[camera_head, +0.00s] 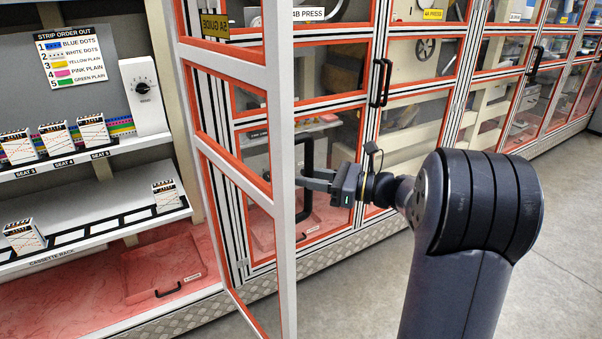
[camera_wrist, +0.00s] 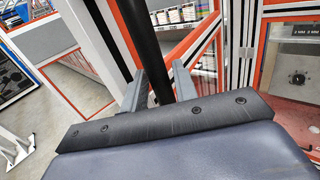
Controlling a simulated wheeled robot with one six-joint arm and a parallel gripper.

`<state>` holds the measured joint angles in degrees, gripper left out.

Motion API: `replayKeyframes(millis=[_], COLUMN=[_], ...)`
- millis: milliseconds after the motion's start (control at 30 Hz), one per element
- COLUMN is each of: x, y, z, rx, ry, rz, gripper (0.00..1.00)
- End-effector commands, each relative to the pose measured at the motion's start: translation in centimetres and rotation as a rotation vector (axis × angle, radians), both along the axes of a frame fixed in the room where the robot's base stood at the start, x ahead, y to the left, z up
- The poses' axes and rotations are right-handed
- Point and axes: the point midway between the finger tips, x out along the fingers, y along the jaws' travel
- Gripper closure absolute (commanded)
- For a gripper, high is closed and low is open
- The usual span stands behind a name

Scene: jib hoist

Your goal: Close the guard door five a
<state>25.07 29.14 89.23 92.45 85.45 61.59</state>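The guard door (camera_head: 279,120), a white frame with orange-red edging and clear panels, stands swung out from the cabinet front. A yellow label (camera_head: 215,25) near its top ends in "A GUIDE"; its number is hard to read. The black vertical handle (camera_head: 307,205) is on the door's free edge side. My gripper (camera_head: 308,180) is at the handle, reaching it from the right. In the wrist view the black handle bar (camera_wrist: 147,45) runs between my two fingers (camera_wrist: 160,85), which appear to touch it on both sides. The fingertips' far ends are partly hidden.
The open bay at left holds a cassette rack (camera_head: 100,220) with striped cassettes and a strip order sign (camera_head: 70,58). Neighbouring guard doors (camera_head: 420,120) to the right appear shut, with black handles (camera_head: 380,83). The grey floor (camera_head: 560,220) at right is clear.

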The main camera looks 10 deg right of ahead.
Motion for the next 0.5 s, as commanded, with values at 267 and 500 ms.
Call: replayKeyframes(millis=[267,500], x=[1.2,1.2], y=[2.0,2.1], z=[0.0,0.0], rx=[-0.001,-0.001], ry=[-0.001,-0.001], rz=[0.000,-0.001], gripper=[0.72,0.72])
